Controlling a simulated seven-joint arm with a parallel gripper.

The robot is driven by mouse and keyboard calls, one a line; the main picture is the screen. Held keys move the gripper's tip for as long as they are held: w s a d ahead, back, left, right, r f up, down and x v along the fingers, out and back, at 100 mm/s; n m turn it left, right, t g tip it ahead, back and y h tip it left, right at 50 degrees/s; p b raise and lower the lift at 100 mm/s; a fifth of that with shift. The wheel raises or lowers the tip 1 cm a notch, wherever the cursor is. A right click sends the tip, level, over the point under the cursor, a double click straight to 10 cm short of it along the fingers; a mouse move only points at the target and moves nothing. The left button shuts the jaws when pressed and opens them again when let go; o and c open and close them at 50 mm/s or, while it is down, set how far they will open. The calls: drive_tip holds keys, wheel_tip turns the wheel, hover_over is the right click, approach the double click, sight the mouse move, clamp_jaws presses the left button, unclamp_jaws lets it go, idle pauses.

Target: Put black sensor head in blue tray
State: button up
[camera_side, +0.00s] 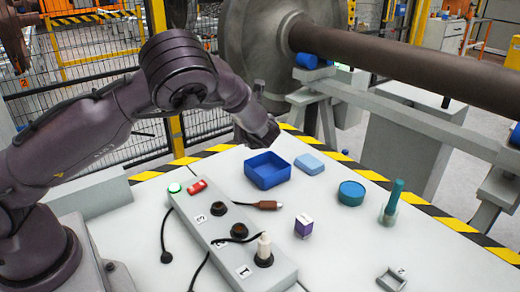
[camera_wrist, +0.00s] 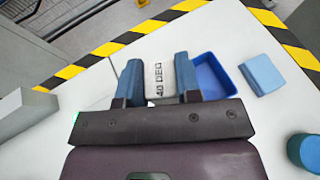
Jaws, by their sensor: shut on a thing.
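The blue tray (camera_side: 268,181) is an open square box on the light table. It also shows in the wrist view (camera_wrist: 208,62), partly behind my right finger. A small black head (camera_side: 167,257) on a thin black cable lies on the table left of the socket box; I take it for the black sensor head. My gripper (camera_wrist: 158,82) is shut on a light grey block (camera_wrist: 160,78) with dark lettering, held between its blue fingers. In the side view my gripper (camera_side: 262,132) is above and behind the tray, and the block cannot be made out.
A grey socket box (camera_side: 230,235) carries a white plug (camera_side: 264,247); a brown head (camera_side: 268,205) on a cable lies beside it.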

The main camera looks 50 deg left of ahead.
drive_tip(key=w+a+f, duration=0.1)
drive_tip(key=w+f, duration=0.3)
drive_tip(key=f, duration=0.4)
drive_tip(key=shift+w+f, duration=0.25)
drive_tip(key=shift+f, duration=0.1)
drive_tip(key=shift+a+f, duration=0.1)
drive_tip(key=shift+f, duration=0.2)
drive_tip(key=shift+f, duration=0.3)
drive_tip(key=o, duration=1)
drive_tip(key=shift+c, duration=0.2)
